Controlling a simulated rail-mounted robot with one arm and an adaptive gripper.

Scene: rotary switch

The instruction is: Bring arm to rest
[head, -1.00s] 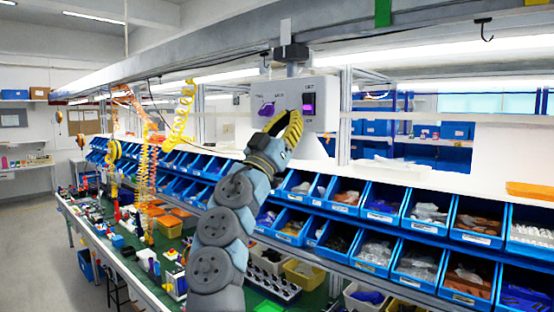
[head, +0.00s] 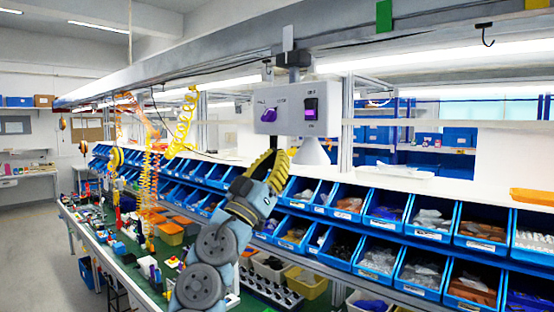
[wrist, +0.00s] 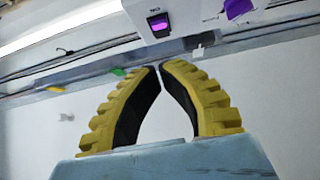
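My gripper (head: 276,153) has yellow ribbed fingers pointing up, below and slightly left of the switch box. In the wrist view its fingertips (wrist: 159,66) meet or nearly meet, with nothing between them. The light grey switch box (head: 290,101) hangs from the overhead beam. It carries a purple rotary knob (head: 269,115) on the left and a black switch with a purple face (head: 310,109) on the right. In the wrist view the box appears upside down at the top, with the black switch (wrist: 159,25) and the purple knob (wrist: 238,8) apart from the fingers.
The overhead beam (head: 220,62) runs above the bench. Rows of blue bins (head: 380,259) stand behind and right of my arm. A grey cone (head: 312,151) hangs below the box. Coiled yellow hose (head: 186,118) and orange hose (head: 152,180) hang left. Open air lies between gripper and box.

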